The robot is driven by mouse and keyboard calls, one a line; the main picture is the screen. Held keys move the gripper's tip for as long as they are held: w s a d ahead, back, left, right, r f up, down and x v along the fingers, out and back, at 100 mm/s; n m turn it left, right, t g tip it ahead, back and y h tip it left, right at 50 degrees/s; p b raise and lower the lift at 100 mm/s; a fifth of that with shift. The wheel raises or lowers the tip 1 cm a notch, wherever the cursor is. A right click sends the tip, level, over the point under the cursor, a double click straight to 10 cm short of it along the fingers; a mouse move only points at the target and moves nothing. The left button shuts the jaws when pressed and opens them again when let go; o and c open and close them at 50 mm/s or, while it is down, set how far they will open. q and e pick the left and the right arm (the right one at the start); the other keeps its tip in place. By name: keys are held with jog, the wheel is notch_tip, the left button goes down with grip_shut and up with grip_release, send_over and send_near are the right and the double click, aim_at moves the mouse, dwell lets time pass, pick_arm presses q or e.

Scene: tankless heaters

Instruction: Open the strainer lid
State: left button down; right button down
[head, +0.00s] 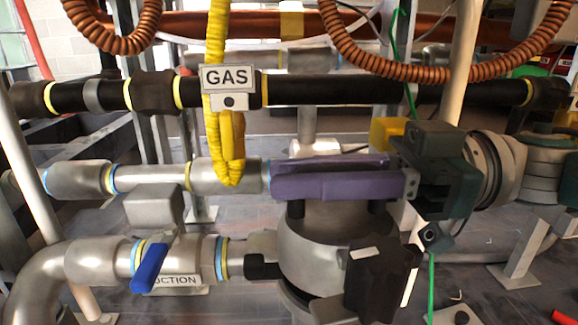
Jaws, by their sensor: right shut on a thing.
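The strainer (325,242) is a grey metal cylinder standing low in the middle of the head view. A purple bar handle (335,186) runs across its top on dark posts. My right gripper (402,172) reaches in from the right and is shut on the right end of this handle. Its dark body covers the area just right of the handle. The handle hides most of the lid's top, so I cannot tell whether the lid is raised. A black block (382,280) sits at the strainer's front right. My left gripper is not in view.
A black gas pipe with a GAS sign (228,78) crosses above. A yellow coiled hose (217,130) hangs left of the strainer. A blue valve handle (152,262) is on the lower left pipe. Copper-coloured coils (410,68) hang at the top, and a green cable (431,285) runs at right.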

jog(key=shift+w+r+m+p, duration=0.35)
jog(key=shift+w+r+m, duration=0.2)
jog(key=shift+r+m, duration=0.05)
jog(key=shift+w+m, duration=0.95)
jog(key=shift+m, duration=0.25)
